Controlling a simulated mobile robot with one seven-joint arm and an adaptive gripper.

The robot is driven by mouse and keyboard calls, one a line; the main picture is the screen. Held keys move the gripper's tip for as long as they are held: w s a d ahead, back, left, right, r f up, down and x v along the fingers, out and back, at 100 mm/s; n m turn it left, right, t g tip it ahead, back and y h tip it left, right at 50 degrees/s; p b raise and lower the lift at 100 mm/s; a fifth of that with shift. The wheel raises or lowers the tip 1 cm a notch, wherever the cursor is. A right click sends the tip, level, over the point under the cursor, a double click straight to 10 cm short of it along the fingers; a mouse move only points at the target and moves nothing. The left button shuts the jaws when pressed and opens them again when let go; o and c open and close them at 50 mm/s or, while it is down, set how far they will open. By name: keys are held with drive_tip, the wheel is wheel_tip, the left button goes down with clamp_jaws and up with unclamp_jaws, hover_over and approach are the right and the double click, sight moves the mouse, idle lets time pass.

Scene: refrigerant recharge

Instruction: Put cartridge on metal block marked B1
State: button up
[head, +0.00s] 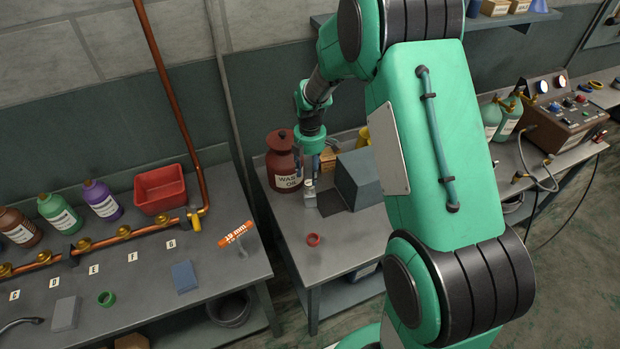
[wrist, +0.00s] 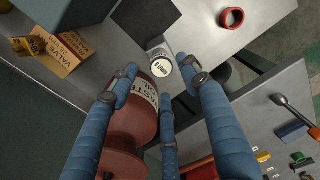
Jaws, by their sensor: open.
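A small pale cylinder, which looks like the cartridge (head: 309,186), stands upright on the middle table in the head view. In the wrist view the cartridge (wrist: 161,67) shows its round white top with dark print too small to read. A small grey metal block (wrist: 155,46) shows at its far side; I cannot tell whether they touch or whether it bears B1. My gripper (head: 311,165) points down over the cartridge. In the wrist view the blue fingers of my gripper (wrist: 158,76) are spread around the cartridge with gaps.
A red-brown waste oil can (head: 284,170) stands close left of my gripper. A large grey-blue box (head: 358,179) stands close right. A red ring (head: 313,240) lies nearer the front edge, with bare tabletop around it. A grey block (head: 65,313) and blue block (head: 185,277) are on the left bench.

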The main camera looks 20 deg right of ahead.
wheel_tip(320, 180, up, 6)
drive_tip(key=shift+p, duration=0.35)
drive_tip(key=shift+r, duration=0.1)
idle(0.4)
wheel_tip(320, 180, up, 12)
drive_tip(key=f+m+t, duration=0.1)
drive_tip(key=m, duration=0.3)
hover_over(310, 182)
drive_tip(key=s+a, duration=0.3)
drive_tip(key=s, duration=0.3)
drive_tip(key=s+a+r+m+t, duration=0.2)
drive_tip(key=s+a+r+m, duration=0.15)
drive_tip(key=s+r, duration=0.6)
drive_tip(key=s+a+r+m+t, duration=0.1)
drive_tip(key=s+r+m, duration=0.2)
drive_tip(key=s, duration=0.7)
drive_tip(key=s+a+r+m+t, duration=0.1)
drive_tip(key=s+a+r+m, duration=0.1)
drive_tip(key=s+m, duration=0.5)
drive_tip(key=s+r, duration=0.1)
drive_tip(key=s, duration=0.2)
drive_tip(key=shift+a+r+t, duration=0.15)
drive_tip(key=shift+r+t, duration=0.15)
drive_tip(key=shift+r, duration=0.05)
